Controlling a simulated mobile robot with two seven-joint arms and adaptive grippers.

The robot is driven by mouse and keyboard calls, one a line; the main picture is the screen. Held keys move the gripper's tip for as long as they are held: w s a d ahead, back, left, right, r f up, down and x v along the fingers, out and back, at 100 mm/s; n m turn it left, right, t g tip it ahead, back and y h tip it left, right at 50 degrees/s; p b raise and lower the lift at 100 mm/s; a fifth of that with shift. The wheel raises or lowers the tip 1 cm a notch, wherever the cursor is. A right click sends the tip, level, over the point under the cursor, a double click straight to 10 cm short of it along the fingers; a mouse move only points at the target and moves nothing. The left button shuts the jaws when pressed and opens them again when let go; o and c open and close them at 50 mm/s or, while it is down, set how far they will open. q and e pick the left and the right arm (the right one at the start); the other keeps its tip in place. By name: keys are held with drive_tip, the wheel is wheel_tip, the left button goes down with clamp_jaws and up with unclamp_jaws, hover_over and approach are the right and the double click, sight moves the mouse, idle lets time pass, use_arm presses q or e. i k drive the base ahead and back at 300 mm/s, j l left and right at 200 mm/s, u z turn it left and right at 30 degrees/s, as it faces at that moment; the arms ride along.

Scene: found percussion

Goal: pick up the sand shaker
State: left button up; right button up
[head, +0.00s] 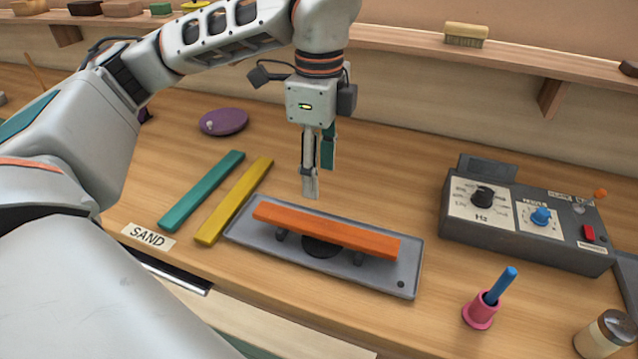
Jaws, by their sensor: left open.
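A small jar (604,335) with a pale body and a grey lid stands upright at the bottom right corner of the head view, partly cut off by the frame; it looks like the sand shaker. A white card reading "SAND" (148,237) lies at the left front of the bench, with no shaker on it. My left gripper (318,180) points down above the bench, just behind the orange bar. It is open and empty, well to the left of and behind the jar. My right gripper is not in view.
An orange bar (325,230) rests on a grey plate (385,280). Teal (202,190) and yellow (234,201) bars lie left of it. A control box (530,222) and a pink holder (481,312) with a blue stick stand near the jar. A purple disc (224,122) lies behind.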

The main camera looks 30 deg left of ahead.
sight(613, 330)
drive_tip(key=k, duration=1)
